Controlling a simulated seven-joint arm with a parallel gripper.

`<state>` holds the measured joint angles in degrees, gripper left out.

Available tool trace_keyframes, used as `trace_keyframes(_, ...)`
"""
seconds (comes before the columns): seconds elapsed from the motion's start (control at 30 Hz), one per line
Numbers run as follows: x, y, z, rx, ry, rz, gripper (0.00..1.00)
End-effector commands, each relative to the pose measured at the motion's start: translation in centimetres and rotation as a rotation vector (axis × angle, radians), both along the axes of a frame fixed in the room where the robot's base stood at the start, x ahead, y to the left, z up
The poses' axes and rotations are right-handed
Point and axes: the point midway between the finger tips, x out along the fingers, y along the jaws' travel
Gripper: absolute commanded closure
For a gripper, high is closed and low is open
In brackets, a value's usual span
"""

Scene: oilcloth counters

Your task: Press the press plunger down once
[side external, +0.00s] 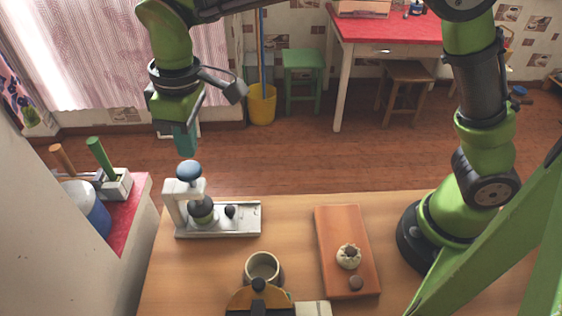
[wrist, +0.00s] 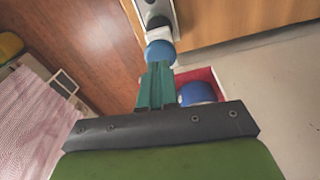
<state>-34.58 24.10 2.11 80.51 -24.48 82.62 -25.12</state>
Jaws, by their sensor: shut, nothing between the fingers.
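The press (side external: 172,212) stands at the back left of the wooden counter, with a white frame and base. Its plunger has a blue-grey round knob (side external: 188,170) on top, standing up above the frame. The knob also shows in the wrist view (wrist: 160,53), just beyond the fingertips. My gripper (side external: 186,152) is shut and empty, with teal fingers pointing down above the knob. In the side view the tips look close to the knob; I cannot tell whether they touch it. The closed fingers also show in the wrist view (wrist: 156,88).
A terracotta board (side external: 333,237) with a small pale pot (side external: 348,256) lies to the right on the counter. A grey cup (side external: 263,267) stands near the front. A red side shelf (side external: 140,193) at left holds a blue-and-white container (side external: 88,205). The air around the press is clear.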

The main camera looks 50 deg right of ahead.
Motion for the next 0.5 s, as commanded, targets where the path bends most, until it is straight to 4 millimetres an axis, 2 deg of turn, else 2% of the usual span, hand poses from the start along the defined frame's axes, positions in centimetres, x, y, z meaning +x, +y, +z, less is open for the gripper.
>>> trace_keyframes(0.2,0.1,0.2,-2.3,-0.001,0.002,0.0,1.0)
trace_keyframes(0.5,0.2,0.2,-3.1,0.0,0.0,-0.001,1.0)
